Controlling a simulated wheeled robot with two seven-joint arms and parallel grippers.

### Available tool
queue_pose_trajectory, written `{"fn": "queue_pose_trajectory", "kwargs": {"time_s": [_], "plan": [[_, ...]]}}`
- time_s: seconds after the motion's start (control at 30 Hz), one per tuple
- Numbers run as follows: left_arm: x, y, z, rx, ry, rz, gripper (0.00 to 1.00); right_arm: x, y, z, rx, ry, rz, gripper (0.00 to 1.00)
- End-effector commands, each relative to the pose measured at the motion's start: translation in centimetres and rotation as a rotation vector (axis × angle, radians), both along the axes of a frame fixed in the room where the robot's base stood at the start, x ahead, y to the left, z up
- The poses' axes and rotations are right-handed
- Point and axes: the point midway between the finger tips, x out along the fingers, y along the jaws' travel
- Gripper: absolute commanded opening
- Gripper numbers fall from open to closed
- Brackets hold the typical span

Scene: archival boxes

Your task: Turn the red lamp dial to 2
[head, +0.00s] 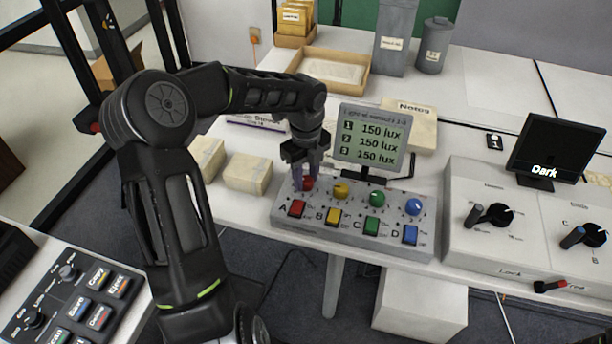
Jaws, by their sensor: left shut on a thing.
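The red lamp dial (308,184) is a small round knob at the left end of the top row on a grey control panel (283,222). My left gripper (304,181) comes down over it from above and is shut on it, hiding part of the knob. Its pointer and number marks cannot be read here. Below it is a red switch (297,208). A small screen (370,138) behind the panel shows three rows, each reading 150 lux. My right gripper is not in view.
Yellow (341,190), green (376,198) and blue (414,206) dials stand right of the red one. A larger grey console (471,235) with black knobs and a dark screen (556,150) stands further right. Wrapped blocks (247,174) lie left of the panel.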

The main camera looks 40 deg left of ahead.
Motion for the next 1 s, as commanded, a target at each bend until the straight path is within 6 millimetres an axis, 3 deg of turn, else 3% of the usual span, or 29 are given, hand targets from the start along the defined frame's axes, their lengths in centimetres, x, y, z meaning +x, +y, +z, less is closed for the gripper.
{"fn": "queue_pose_trajectory", "kwargs": {"time_s": [0.57, 1.0], "plan": [[0.02, -0.03, 0.02, 0.001, 0.000, 0.060, 0.00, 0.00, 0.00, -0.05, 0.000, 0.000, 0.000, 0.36], [0.05, -0.08, -0.03, 0.000, -0.001, 0.364, 0.00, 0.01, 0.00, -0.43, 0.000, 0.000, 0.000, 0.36]]}}
